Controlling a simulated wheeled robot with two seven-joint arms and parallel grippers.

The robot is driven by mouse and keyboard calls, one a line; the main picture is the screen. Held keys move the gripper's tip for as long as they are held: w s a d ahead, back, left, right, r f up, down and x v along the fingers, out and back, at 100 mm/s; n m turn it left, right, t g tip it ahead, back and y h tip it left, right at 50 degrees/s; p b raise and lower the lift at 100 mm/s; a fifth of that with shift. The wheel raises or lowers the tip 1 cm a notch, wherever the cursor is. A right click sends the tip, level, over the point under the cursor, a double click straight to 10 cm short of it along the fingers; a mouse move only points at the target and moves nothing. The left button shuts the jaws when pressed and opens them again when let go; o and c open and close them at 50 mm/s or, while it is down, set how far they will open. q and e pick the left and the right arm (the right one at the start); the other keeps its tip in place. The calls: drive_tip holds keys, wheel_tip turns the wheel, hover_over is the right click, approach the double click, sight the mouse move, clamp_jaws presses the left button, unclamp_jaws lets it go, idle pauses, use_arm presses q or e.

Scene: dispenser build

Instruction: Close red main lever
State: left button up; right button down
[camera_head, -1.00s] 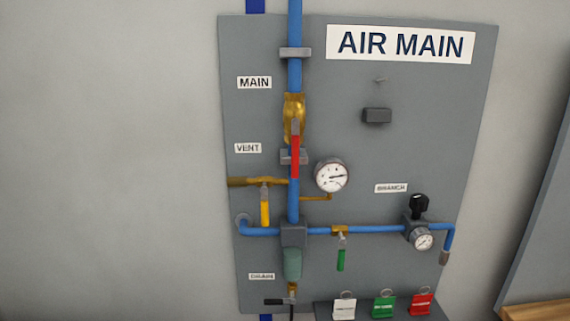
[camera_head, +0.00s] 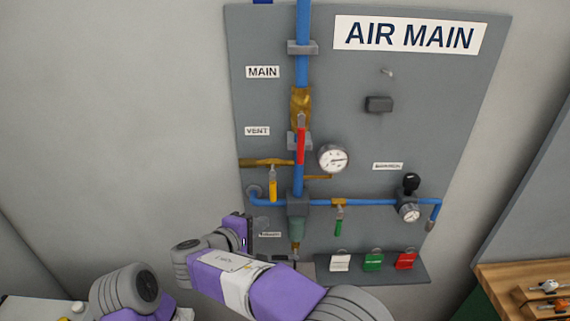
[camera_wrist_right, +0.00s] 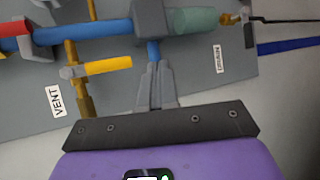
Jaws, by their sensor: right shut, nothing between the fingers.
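The red main lever (camera_head: 300,146) hangs straight down along the blue vertical pipe, below the brass main valve (camera_head: 301,105). Part of its red handle also shows at the left edge of the wrist view (camera_wrist_right: 14,37). My right gripper (camera_head: 263,223) is below and left of the lever, in front of the panel's lower left part, apart from the lever. Its fingers (camera_wrist_right: 157,72) are shut and empty, close to the blue pipe junction in the wrist view. My left gripper is not in view.
The yellow vent lever (camera_head: 273,190) hangs between my right gripper and the red lever. A gauge (camera_head: 333,158) is right of the red lever. The green lever (camera_head: 339,222) hangs from the branch pipe. A shelf (camera_head: 325,273) holds tags. A wooden bench (camera_head: 500,280) stands at right.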

sight(301, 139)
drive_tip(key=s+a+r+m+t+h, duration=0.1)
drive_tip(key=s+r, duration=0.1)
drive_tip(key=r, duration=0.6)
drive_tip(key=s+a+r+m+t+h+p, duration=0.1)
drive_tip(key=s+a+r+t, duration=0.1)
drive_tip(key=r, duration=0.6)
drive_tip(key=shift+s+r, duration=0.3)
drive_tip(key=shift+s, duration=0.15)
drive_tip(key=s+d+p+x, duration=0.1)
drive_tip(key=d+p+x, duration=0.1)
drive_tip(key=x, duration=1)
drive_tip(key=shift+d+r, duration=0.25)
drive_tip(key=shift+d, duration=0.15)
drive_tip(key=shift+h, duration=0.3)
